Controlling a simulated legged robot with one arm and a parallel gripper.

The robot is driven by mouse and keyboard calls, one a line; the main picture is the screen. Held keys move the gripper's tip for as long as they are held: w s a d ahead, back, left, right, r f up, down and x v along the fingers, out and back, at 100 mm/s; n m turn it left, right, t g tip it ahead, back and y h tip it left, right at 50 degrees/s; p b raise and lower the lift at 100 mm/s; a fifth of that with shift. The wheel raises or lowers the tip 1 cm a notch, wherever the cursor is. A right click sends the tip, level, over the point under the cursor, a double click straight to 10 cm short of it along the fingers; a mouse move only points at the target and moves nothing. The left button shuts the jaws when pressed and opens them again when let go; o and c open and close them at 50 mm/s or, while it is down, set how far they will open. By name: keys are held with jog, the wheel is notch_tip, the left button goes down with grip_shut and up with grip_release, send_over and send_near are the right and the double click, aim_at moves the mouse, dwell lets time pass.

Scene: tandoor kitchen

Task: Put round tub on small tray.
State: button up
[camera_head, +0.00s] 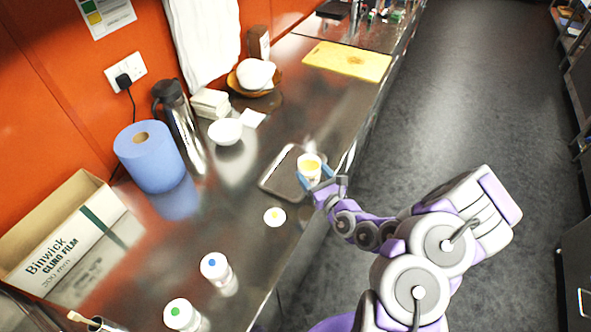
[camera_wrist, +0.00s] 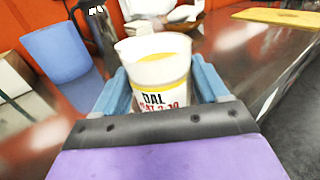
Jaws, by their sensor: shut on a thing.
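The round tub (camera_head: 310,163) is a small white tub with yellow contents and a yellow band. In the wrist view the tub (camera_wrist: 160,80) stands upright between the blue fingers and its label reads "DAL". My gripper (camera_head: 314,178) is shut on it. In the head view the tub overlaps the right end of the small tray (camera_head: 283,172), a dark grey rounded tray with a light rim on the steel counter. I cannot tell whether the tub touches the tray or is held above it. The tray is not clearly visible in the wrist view.
A round white lid with a yellow dot (camera_head: 274,216) lies in front of the tray. Two white bottles (camera_head: 216,268) stand nearer. A white bowl (camera_head: 225,131), a steel flask (camera_head: 179,125) and a blue paper roll (camera_head: 149,157) stand behind. A yellow board (camera_head: 347,61) lies farther along the counter.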

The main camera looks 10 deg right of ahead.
aim_at(293, 172)
jog(key=s+a+f, duration=0.2)
jog(key=s+f, duration=0.3)
jog(key=w+b, duration=0.1)
jog(key=w, duration=0.1)
jog(key=w+b, duration=0.1)
jog(key=w, duration=0.2)
jog(key=w+b, duration=0.1)
jog(key=w, duration=0.2)
jog(key=shift+w+a+f, duration=0.1)
jog(key=shift+w+f, duration=0.15)
jog(key=shift+f, duration=0.05)
jog(key=w, duration=0.2)
jog(key=w+d+b, duration=0.1)
jog(key=w, duration=0.3)
jog(key=shift+w+d+f+b, duration=0.2)
jog(key=shift+w+d+b, duration=0.05)
jog(key=shift+d+b, duration=0.1)
jog(key=shift+w+a+f, duration=0.1)
jog(key=shift+w+f, duration=0.05)
jog(key=shift+w, duration=0.05)
jog(key=f, duration=0.2)
jog(key=f+b, duration=0.1)
jog(key=shift+a+f, duration=0.15)
jog(key=shift+a, duration=0.1)
jog(key=shift+d, duration=0.1)
jog(key=shift+d, duration=0.1)
